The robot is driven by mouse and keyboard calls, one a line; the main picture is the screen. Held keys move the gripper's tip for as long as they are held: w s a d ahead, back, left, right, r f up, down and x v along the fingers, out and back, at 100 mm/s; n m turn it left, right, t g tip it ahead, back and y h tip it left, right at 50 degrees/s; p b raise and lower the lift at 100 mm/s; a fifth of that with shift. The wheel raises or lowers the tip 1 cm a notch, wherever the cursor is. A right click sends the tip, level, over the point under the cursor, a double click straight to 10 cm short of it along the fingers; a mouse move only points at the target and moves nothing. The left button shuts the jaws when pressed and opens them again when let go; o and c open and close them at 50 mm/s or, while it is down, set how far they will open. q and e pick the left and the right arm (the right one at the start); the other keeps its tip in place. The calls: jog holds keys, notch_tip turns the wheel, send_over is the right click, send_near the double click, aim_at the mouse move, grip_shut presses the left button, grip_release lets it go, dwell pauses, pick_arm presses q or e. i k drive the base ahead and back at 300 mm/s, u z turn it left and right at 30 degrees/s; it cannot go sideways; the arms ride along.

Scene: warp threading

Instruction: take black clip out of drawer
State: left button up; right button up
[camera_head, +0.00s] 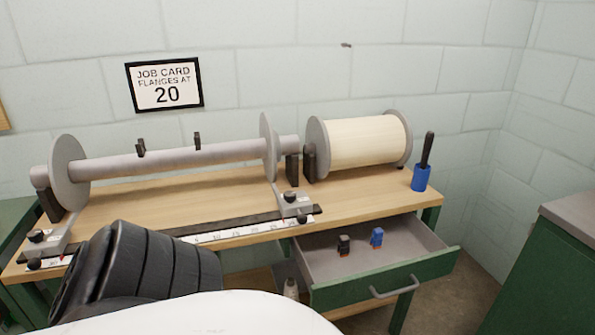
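The green drawer (385,283) under the workbench is pulled open, with a grey handle on its front. The black clip (344,243) sits inside it, left of a similar blue clip (377,236). Both appear upright on the grey drawer floor, apart from each other, with small reddish bits at their bases. Neither of my grippers shows in view. Only a black ribbed part and a white part of my own body fill the lower left, hiding the front left of the bench.
A grey flanged roller (180,157) and a cream spool (368,142) stand on the wooden bench (240,195). A blue-based tool (421,177) with a black handle stands at the right corner. A ruler strip (240,232) runs along the front edge. A green cabinet (550,260) stands at right.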

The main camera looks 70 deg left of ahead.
aim_at(343, 247)
jog(key=k, duration=0.2)
jog(key=u, duration=1.2)
